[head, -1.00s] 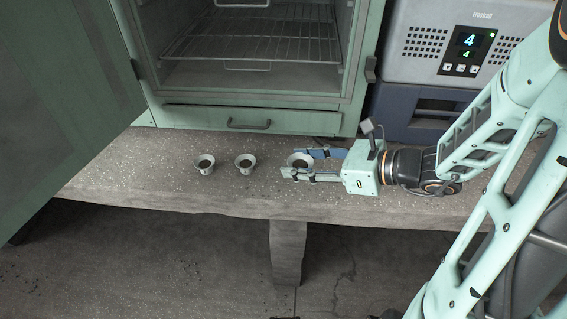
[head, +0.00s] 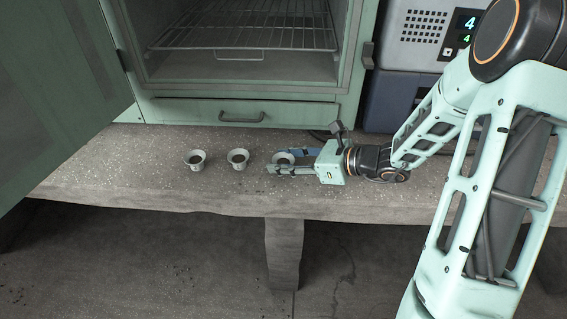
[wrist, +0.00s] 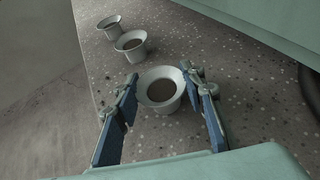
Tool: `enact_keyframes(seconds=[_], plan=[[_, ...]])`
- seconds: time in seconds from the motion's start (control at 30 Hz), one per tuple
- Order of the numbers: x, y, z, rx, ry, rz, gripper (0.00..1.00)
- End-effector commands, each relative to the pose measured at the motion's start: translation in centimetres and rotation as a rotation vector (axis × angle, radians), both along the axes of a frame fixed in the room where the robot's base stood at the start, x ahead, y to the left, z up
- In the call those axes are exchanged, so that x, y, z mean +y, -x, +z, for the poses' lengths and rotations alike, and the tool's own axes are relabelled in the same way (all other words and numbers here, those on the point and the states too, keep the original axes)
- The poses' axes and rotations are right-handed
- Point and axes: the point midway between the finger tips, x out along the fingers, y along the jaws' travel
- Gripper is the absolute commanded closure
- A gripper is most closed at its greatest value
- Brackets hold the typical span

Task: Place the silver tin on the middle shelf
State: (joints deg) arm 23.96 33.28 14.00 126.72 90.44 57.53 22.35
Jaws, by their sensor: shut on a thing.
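Three similar pale silver-grey flared tins with dark contents stand in a row on the bench. My gripper (head: 277,162) reaches in from the right, low over the bench, shut on the rightmost tin (head: 284,155). In the wrist view its blue-padded fingers (wrist: 160,76) stand on both sides of that tin (wrist: 161,92), which is upright and appears to rest on the bench. The middle tin (head: 238,158) and left tin (head: 195,159) stand free. The open green cabinet behind holds a wire shelf (head: 245,38); higher shelves are out of frame.
The cabinet's open door (head: 60,90) hangs at the left. A drawer front with a handle (head: 242,116) is below the cabinet opening. A grey unit with a lit display (head: 420,35) stands at the right. The concrete bench (head: 110,178) is clear in front of the tins.

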Motion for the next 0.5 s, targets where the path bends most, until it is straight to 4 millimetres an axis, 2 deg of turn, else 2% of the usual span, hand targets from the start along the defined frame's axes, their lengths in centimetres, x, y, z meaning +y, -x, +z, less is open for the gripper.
enact_keyframes(seconds=[0.33, 0.37, 0.5], plan=[[-0.01, -0.02, -0.37, 0.000, -0.001, 0.000, 0.86], [-0.01, -0.02, -0.22, -0.002, 0.000, -0.001, 0.59], [-0.02, 0.00, -0.19, -0.001, 0.000, 0.000, 0.45]])
